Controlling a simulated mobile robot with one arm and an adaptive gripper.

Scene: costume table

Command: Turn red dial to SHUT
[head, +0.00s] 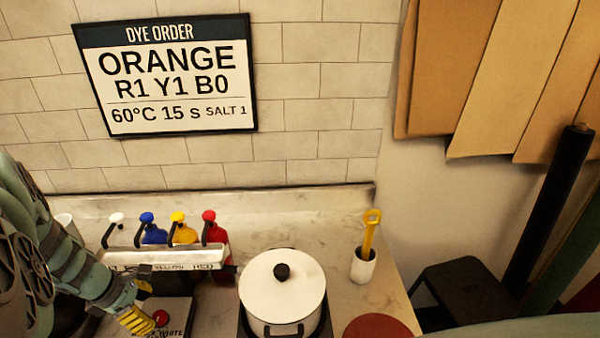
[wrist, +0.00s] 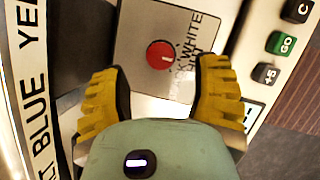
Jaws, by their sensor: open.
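The red dial (wrist: 162,55) is a round knob on a grey metal plate (wrist: 150,22) in the wrist view. A small pale mark shows on its face; I cannot tell surely which label it points at. Labels with WHITE and partly hidden words lie just right of it. In the head view the dial (head: 160,317) is low at left, on the counter. My gripper (wrist: 160,85) is open, its yellow fingers apart on either side below the dial in the picture, not visibly touching it. In the head view my gripper (head: 141,304) is just left of the dial.
A white panel with a green GO button (wrist: 281,44) stands beside the plate. A white trough labelled with colours (head: 150,258) lies behind, under several coloured dispensers (head: 183,232). A lidded white pot (head: 283,285) stands to the right. A cup (head: 362,268) holds a yellow tool.

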